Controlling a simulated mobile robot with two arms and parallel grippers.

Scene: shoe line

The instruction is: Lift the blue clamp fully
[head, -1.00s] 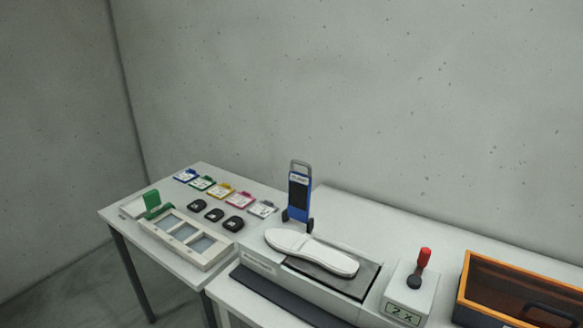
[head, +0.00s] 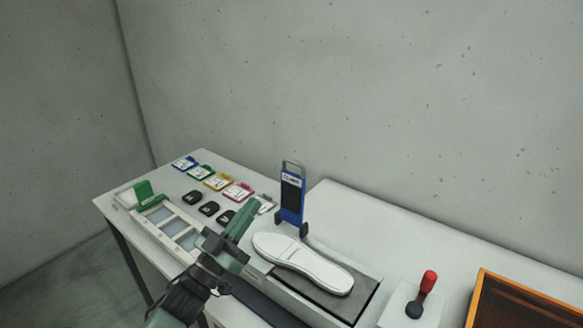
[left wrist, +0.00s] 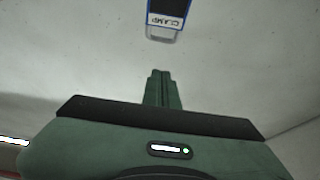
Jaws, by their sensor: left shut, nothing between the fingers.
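The blue clamp (head: 291,196) stands upright behind the white shoe sole (head: 303,262), with a grey handle loop on top and dark feet at its base. In the left wrist view the clamp (left wrist: 168,14) shows at the top edge with its label and grey handle; the rest is cut off. My left gripper (head: 246,212) is shut and empty, to the left of the clamp and apart from it. Its closed fingers also show in the left wrist view (left wrist: 157,88), below the clamp's handle. My right gripper is not in view.
A box with a red-topped lever (head: 428,283) stands to the right of the sole. An orange-edged bin (head: 508,285) is at the far right. Several coloured cards (head: 218,181), black pieces (head: 209,209) and a framed tray (head: 150,231) lie on the left table.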

